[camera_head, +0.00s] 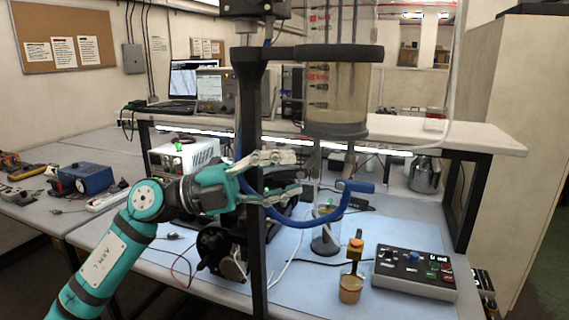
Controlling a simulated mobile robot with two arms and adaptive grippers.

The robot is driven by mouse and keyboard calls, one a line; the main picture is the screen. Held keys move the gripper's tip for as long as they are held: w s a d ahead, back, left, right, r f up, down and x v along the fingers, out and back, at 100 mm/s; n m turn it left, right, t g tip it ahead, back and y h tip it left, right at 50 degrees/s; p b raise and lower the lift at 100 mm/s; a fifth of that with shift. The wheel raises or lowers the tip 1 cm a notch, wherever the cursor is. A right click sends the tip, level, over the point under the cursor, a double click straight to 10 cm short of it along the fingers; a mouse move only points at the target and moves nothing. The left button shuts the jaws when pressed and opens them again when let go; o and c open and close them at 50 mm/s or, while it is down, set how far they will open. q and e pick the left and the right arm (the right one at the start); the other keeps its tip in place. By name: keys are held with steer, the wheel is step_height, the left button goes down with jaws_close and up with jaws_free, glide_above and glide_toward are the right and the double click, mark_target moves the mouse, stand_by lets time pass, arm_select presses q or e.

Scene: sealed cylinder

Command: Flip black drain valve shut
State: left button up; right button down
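The clear cylinder (337,105) holds yellowish liquid and is clamped by a black ring arm on a dark upright post (250,125). A grey stem (350,164) hangs below its base. A blue hose (322,221) curves up to a blue end piece (356,186) beneath the cylinder. I cannot clearly single out a black drain valve; it may be small or hidden by the gripper. My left gripper (296,174) reaches in from the left at the post, fingers spread one above the other, left of the stem. Nothing shows between its fingertips. My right gripper is not in view.
A metal kettle (425,175) stands behind. A black round device (218,250) sits below my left arm.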

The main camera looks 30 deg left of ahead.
arm_select(q)
steer(key=shift+w+d, duration=0.1)
steer(key=shift+d, duration=0.05)
steer(key=shift+c, duration=0.3)
jaws_close()
steer(key=shift+r+m+g+y+p, duration=0.3)
steer(key=shift+m+g+y+p, duration=0.1)
steer(key=shift+g+p, duration=0.15)
steer(key=shift+g+y, duration=0.35)
steer(key=shift+y, duration=0.15)
